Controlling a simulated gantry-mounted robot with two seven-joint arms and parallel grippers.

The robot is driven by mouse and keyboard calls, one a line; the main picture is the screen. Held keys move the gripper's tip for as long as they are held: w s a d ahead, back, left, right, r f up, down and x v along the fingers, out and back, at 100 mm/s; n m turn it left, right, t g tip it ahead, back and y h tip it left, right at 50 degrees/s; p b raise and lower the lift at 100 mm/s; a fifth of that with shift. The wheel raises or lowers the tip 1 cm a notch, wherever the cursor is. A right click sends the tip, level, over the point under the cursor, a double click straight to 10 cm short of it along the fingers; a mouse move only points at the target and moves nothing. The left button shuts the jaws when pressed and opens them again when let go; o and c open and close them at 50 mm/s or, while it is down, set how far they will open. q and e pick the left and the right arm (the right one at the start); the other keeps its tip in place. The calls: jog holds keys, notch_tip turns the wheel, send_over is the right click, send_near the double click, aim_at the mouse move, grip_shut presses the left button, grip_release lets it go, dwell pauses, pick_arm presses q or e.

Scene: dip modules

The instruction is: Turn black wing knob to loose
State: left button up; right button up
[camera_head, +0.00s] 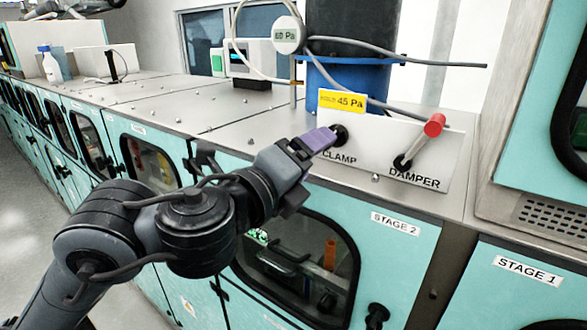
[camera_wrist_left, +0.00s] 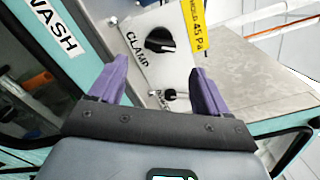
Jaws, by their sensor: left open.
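The black wing knob (camera_head: 341,134) sits on a white panel above the word CLAMP, partly hidden behind my left gripper in the head view. In the left wrist view the knob (camera_wrist_left: 160,40) is round and black with a raised wing and a pale mark. My left gripper (camera_head: 318,141) has purple fingers and is close to the knob. In the left wrist view the gripper (camera_wrist_left: 154,70) is open and empty. The knob shows beyond the gap between its fingertips; I cannot tell whether they touch it. My right gripper is not in view.
A red-handled DAMPER lever (camera_head: 420,142) stands right of the knob. A yellow 45 Pa tag (camera_head: 342,101) is just above the knob. A blue cylinder (camera_head: 350,80) and grey hoses are behind. The steel top (camera_head: 190,100) is mostly clear to the left.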

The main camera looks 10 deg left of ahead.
pick_arm(q)
jog(key=shift+v, duration=1.85)
jog(key=shift+f, duration=0.15)
